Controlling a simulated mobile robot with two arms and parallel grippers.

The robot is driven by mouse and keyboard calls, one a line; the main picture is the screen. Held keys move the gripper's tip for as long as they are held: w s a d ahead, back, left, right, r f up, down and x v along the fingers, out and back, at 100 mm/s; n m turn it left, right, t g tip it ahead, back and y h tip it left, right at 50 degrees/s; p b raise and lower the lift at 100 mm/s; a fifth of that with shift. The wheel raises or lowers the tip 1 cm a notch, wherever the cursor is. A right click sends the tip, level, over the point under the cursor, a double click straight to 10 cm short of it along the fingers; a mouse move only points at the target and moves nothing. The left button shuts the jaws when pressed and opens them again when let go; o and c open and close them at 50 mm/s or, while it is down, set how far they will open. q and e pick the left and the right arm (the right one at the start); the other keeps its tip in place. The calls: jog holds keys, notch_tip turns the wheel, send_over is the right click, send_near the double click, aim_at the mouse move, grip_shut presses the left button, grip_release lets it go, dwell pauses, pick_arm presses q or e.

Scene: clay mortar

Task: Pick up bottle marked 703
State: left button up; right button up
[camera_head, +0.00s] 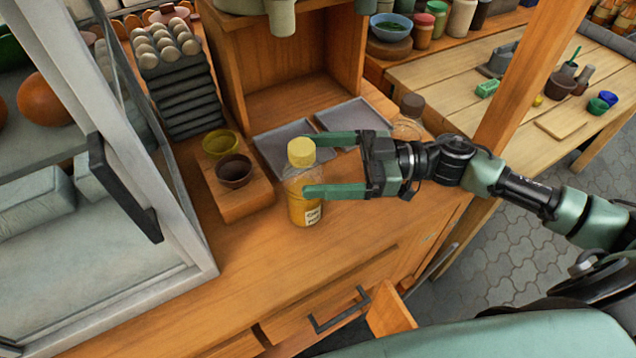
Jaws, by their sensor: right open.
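A clear bottle (304,209) with a yellow cap and orange-yellow contents stands upright on the wooden counter (262,262). It has a small white label low on its front, but the writing is too small to read. My right gripper (312,166) reaches in from the right with its green fingers spread. One finger is behind the bottle and the other passes across its front; I cannot tell whether they touch it. A second bottle with a brown cap (411,105) stands behind the gripper, partly hidden by it. My left gripper is not in view.
Two bowls (234,170) sit on a wooden block left of the bottle. Grey trays (354,115) lie behind it. Stacked egg trays (184,97) and a glass-fronted case (150,190) stand at the left. A drawer below is partly open. The front counter is clear.

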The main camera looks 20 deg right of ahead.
aim_at(285, 177)
jog(key=shift+g, duration=0.3)
jog(key=a, duration=0.1)
jog(key=a+f+p, duration=0.1)
jog(key=a, duration=0.1)
jog(key=w+a+f, duration=0.1)
jog(key=shift+a+f, duration=0.2)
jog(key=shift+a, duration=0.1)
jog(key=shift+w+a+f+p, duration=0.1)
jog(key=shift+a+p, duration=0.2)
jog(key=shift+a, duration=0.25)
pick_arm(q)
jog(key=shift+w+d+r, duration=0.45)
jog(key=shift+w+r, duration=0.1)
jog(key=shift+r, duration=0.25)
pick_arm(e)
jog(key=c, duration=1.7)
jog(key=shift+c, duration=0.2)
